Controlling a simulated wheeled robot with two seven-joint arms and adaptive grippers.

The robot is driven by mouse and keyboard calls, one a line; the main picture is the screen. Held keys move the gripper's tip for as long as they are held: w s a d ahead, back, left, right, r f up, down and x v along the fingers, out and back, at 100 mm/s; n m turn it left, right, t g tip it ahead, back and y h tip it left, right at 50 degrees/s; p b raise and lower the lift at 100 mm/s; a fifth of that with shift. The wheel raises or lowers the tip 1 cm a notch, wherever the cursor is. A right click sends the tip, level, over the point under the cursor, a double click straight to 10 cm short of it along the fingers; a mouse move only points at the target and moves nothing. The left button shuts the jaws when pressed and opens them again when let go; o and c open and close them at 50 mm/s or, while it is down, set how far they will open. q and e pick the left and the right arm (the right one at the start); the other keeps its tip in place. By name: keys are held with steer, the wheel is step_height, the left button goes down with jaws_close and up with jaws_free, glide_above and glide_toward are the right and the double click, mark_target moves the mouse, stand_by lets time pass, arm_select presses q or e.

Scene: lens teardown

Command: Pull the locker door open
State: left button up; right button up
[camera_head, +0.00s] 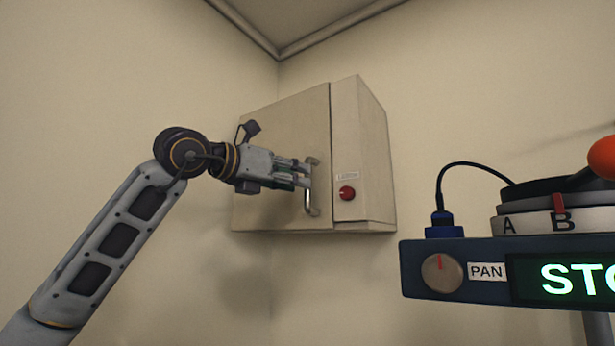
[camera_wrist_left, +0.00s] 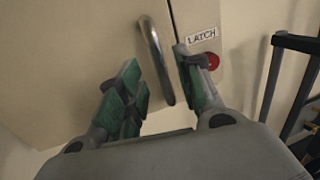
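A beige wall locker (camera_head: 365,150) hangs in the corner, and its door (camera_head: 290,125) appears shut. A metal bar handle (camera_head: 309,200) is on the door's right side; it also shows in the left wrist view (camera_wrist_left: 155,60). My left gripper (camera_head: 306,175) is at the handle. In the left wrist view, its green-padded fingers (camera_wrist_left: 165,85) are apart, with the lower part of the handle between them and gaps visible on both sides. A red knob (camera_head: 347,193) under a small label, reading LATCH in the wrist view (camera_wrist_left: 202,36), sits right of the door. My right gripper is not in view.
A dark blue device (camera_head: 490,270) with a PAN label, a dial and a lit green display stands at the lower right. A round base (camera_head: 540,220) marked A and B sits on it. The wall between locker and device is clear.

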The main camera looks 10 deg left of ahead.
mark_target(308, 203)
arm_select(q)
steer(key=shift+p+x, duration=0.65)
steer(key=shift+x, duration=1.7)
steer(key=shift+c, duration=0.3)
jaws_close()
